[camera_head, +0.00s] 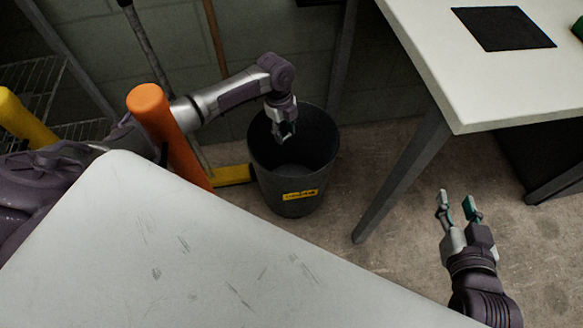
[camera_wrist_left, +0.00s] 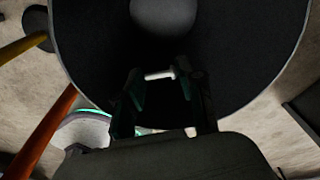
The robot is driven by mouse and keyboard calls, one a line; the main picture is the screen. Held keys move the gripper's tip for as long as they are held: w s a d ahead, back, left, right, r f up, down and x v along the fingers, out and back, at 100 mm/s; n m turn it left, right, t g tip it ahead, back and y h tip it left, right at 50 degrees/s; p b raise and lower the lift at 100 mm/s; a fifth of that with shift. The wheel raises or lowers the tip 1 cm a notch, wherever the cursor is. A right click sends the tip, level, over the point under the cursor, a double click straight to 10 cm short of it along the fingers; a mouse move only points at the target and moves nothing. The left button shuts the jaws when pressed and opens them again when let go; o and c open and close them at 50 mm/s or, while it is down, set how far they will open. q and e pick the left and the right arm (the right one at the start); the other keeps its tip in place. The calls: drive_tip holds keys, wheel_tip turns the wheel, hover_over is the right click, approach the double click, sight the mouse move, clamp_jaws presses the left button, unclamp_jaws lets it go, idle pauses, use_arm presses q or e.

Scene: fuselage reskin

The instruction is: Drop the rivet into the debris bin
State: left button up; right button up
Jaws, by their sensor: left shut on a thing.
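The debris bin (camera_head: 290,185) is a dark round bin with a yellow label, standing on the floor beyond the grey panel. My left gripper (camera_head: 284,134) points down over the bin's open mouth. In the left wrist view my left gripper (camera_wrist_left: 160,88) is shut on the rivet (camera_wrist_left: 159,75), a small pale pin held crosswise between the fingertips. The dark inside of the bin (camera_wrist_left: 90,40) lies behind it. The rivet is too small to make out in the head view. My right gripper (camera_head: 458,210) is open and empty at the lower right, above the floor.
A grey scratched panel (camera_head: 170,250) fills the lower left. An orange post (camera_head: 165,130) stands beside my left arm. A white table (camera_head: 470,70) with a black mat (camera_head: 503,28) is at the upper right. Bare floor (camera_head: 385,235) lies between bin and right gripper.

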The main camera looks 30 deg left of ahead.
idle(0.3)
use_arm(q)
drive_tip(key=o, duration=0.8)
drive_tip(key=r, duration=0.4)
drive_tip(key=a+r, duration=0.1)
drive_tip(key=r, duration=0.7)
drive_tip(key=shift+w+a, duration=0.2)
